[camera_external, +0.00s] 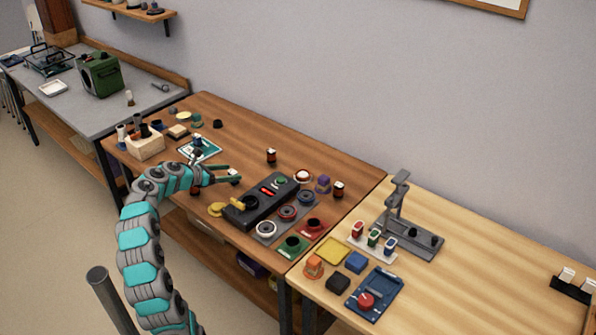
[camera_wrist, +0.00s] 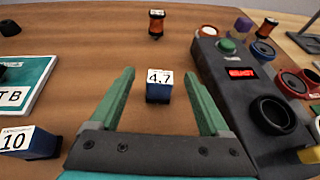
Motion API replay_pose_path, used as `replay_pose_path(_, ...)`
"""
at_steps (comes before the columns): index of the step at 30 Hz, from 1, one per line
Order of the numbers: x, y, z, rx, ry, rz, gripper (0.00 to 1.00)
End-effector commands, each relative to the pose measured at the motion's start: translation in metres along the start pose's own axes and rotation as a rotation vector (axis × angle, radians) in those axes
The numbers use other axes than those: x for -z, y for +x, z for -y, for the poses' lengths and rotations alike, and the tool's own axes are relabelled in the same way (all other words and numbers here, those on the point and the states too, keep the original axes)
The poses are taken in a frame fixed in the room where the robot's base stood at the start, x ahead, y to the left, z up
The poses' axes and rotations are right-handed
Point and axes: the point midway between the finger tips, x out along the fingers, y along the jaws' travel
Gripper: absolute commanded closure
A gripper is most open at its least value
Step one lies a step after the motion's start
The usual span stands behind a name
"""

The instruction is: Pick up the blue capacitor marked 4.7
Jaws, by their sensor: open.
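The blue capacitor marked 4.7 (camera_wrist: 158,92) stands upright on the brown wooden table in the wrist view, its white label facing up and toward me. My gripper (camera_wrist: 162,72) is open, with one green finger on each side of the capacitor and a visible gap on both sides. In the external view my gripper (camera_external: 235,175) is low over the brown table, left of the black test box. A small white-labelled piece shows at its fingers there, too small to read. A second blue capacitor marked 10 (camera_wrist: 30,141) sits at the lower left of the wrist view.
The black test box (camera_wrist: 232,98) with a red display stands close to the right finger. A teal board marked TB (camera_wrist: 22,84) lies at left. An orange-and-black spool (camera_wrist: 157,24) stands beyond the capacitor. Bare table lies between them.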

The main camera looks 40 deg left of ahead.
Motion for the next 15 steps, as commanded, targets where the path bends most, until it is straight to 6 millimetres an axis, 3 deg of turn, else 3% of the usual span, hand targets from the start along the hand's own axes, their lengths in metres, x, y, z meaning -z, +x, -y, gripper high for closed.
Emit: replay_pose_path(15,0.002,0.048,0.000,0.000,0.001,0.000,0.20)
